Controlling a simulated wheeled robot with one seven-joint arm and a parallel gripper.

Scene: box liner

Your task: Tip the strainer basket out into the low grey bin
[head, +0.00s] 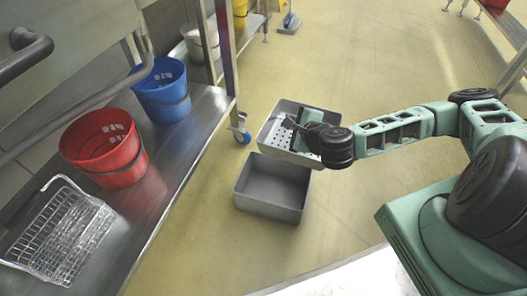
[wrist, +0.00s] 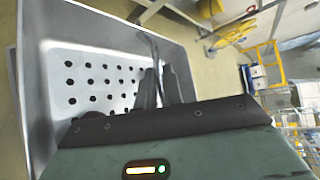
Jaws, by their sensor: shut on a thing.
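The strainer basket (head: 276,124) is a grey metal box with a perforated bottom, held in the air in the head view. My gripper (head: 292,124) is shut on its right side wall. The low grey bin (head: 271,187) stands open on the floor, below and slightly in front of the basket in the picture; its visible inside looks empty. In the wrist view the basket (wrist: 88,85) fills the left half with rows of holes, and my gripper's dark finger (wrist: 150,85) lies against its wall. I see no loose contents in the visible part of the basket; my gripper hides some of it.
A steel bench at left holds a red bucket (head: 103,150), a blue bucket (head: 163,90) and a wire basket (head: 62,232). The yellow floor (head: 380,60) behind the arm is mostly clear.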

